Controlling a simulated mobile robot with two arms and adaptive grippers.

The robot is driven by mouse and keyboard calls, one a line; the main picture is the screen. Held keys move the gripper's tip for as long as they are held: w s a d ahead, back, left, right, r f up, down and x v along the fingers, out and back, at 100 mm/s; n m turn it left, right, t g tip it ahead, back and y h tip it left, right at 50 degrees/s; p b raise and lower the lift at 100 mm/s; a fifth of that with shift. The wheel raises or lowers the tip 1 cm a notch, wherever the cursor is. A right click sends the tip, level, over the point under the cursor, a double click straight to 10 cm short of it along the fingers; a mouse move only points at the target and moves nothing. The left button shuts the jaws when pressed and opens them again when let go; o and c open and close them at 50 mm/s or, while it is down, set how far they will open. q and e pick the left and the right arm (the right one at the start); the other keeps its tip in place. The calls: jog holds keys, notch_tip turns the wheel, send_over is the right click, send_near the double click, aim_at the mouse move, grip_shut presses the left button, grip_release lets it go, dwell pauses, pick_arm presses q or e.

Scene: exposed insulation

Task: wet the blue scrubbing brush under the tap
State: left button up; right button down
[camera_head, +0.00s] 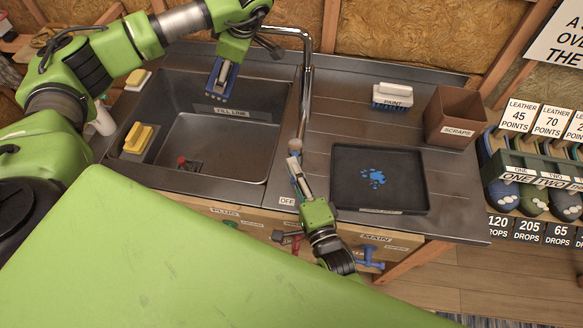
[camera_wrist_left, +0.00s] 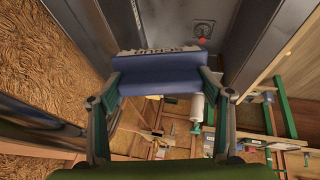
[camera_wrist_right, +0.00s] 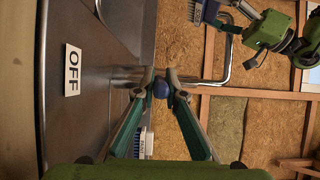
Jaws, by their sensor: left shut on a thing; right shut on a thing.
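The blue scrubbing brush (camera_head: 222,80) hangs over the back of the sink (camera_head: 240,150), above the FILL LINE label. My left gripper (camera_head: 232,58) is shut on it; the left wrist view shows its blue block (camera_wrist_left: 162,76) between the fingers, grey bristles at its far side. The metal tap (camera_head: 307,75) rises on the sink's right edge, and its spout bends left near my left gripper. No water stream shows. My right gripper (camera_head: 294,170) is at the tap's base, shut on a small blue knob (camera_wrist_right: 160,88), near the OFF label (camera_wrist_right: 73,70).
Right of the tap are a dark tray (camera_head: 410,190) with a blue blot, a white PAINT brush (camera_head: 392,96) and a brown SCRAPS bin (camera_head: 455,115). The insulated wall (camera_head: 400,35) closes off the back.

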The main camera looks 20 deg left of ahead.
jog(key=shift+w+d+n+g+y, duration=0.15)
jog(key=shift+d+n+g+y, duration=0.15)
jog(key=shift+n+g+y, duration=0.25)
jog(key=c, duration=2.1)
grip_release()
jog(key=v, duration=1.2)
jog(key=shift+r, duration=0.1)
